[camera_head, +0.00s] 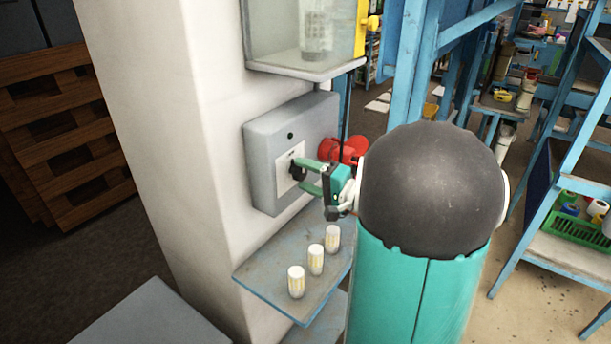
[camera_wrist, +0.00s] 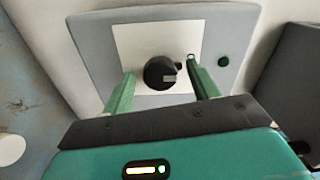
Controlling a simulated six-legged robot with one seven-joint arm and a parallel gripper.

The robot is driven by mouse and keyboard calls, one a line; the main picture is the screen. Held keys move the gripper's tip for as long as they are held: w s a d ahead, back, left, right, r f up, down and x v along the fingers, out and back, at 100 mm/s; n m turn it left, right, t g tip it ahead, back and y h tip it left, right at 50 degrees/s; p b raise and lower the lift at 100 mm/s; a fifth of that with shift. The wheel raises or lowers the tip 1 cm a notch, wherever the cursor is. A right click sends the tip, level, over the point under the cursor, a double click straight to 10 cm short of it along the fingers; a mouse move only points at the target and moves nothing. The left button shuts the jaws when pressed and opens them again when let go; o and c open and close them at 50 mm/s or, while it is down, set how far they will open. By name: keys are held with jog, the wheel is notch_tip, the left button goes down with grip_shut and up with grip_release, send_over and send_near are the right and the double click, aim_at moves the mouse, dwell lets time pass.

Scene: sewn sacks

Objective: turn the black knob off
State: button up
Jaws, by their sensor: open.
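The black knob (camera_head: 297,172) sits on a white plate on the front of a grey box (camera_head: 262,152) fixed to the pale pillar. In the wrist view the black knob (camera_wrist: 158,73) lies between my two green fingers, with a small light grey mark on its right side. My gripper (camera_head: 306,177) is open, with its fingertips at the box front, one on each side of the knob. In the wrist view, gaps show between my gripper (camera_wrist: 160,90) fingers and the knob. The knob is partly hidden by a finger in the head view.
A blue-grey shelf (camera_head: 262,272) below the box holds three small pale cylinders (camera_head: 316,259). A red part (camera_head: 345,150) sticks out at the box's right side. A clear-fronted cabinet (camera_head: 285,40) hangs above. Blue racks (camera_head: 560,200) stand at the right.

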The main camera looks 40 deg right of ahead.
jog(key=v, duration=1.3)
jog(key=a+f+n+g+y, duration=0.1)
jog(key=a+n+g+y, duration=0.6)
jog(key=a, duration=1.1)
jog(key=s+a+n+g+h, duration=0.4)
jog(key=a+h, duration=0.5)
jog(key=h, duration=0.3)
jog(key=shift+s+a+r+n+h, duration=0.2)
jog(key=shift+s+a+n+h, duration=0.3)
jog(key=shift+s, duration=0.7)
jog(key=shift+d, duration=0.15)
jog(key=shift+c, duration=0.3)
